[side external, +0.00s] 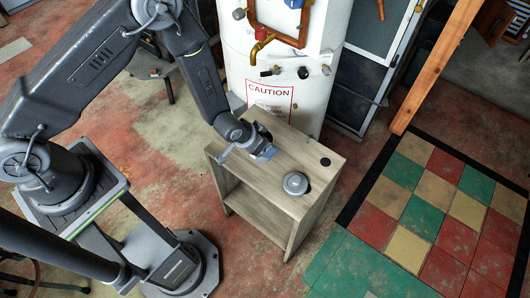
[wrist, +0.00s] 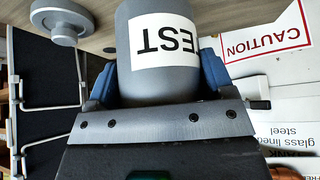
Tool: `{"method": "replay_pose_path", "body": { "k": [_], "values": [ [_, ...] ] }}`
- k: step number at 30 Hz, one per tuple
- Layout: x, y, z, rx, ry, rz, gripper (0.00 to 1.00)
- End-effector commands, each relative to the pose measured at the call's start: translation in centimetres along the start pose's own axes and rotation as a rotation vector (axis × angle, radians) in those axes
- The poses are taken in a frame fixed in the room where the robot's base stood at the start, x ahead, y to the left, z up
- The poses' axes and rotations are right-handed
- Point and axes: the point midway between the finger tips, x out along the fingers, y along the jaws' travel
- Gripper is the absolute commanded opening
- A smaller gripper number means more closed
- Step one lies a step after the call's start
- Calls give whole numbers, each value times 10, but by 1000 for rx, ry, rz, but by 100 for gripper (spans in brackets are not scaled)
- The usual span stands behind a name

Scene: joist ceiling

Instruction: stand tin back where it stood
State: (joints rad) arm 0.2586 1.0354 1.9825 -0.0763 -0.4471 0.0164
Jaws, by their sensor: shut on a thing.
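The tin (wrist: 160,88) is a grey cylinder with a white label; part of its black lettering, "EST", shows upside down in the wrist view. My gripper (wrist: 161,78) is shut on the tin, with a blue fingertip on each side of it. The tin's far end runs out of the top of the wrist view. In the side view my gripper (side external: 262,152) is over the left part of a wooden stand (side external: 265,182). I cannot clearly make out the tin there, nor whether it touches the top.
A grey round, knobbed object (side external: 296,183) sits on the stand's right part; it also shows in the wrist view (wrist: 62,22). A flat black disc (side external: 325,162) lies near the back right edge. A white tank (side external: 283,70) with copper pipes stands close behind.

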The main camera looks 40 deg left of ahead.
Motion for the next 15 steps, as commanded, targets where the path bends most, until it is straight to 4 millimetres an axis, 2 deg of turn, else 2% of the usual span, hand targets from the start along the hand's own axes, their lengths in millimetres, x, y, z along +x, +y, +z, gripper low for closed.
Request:
{"method": "replay_pose_path", "body": {
  "k": [4, 15],
  "values": [
    [9, 12, 0, 1, 1, 1, 42],
    [42, 12, 21, -1, 0, -1, 42]
  ]
}}
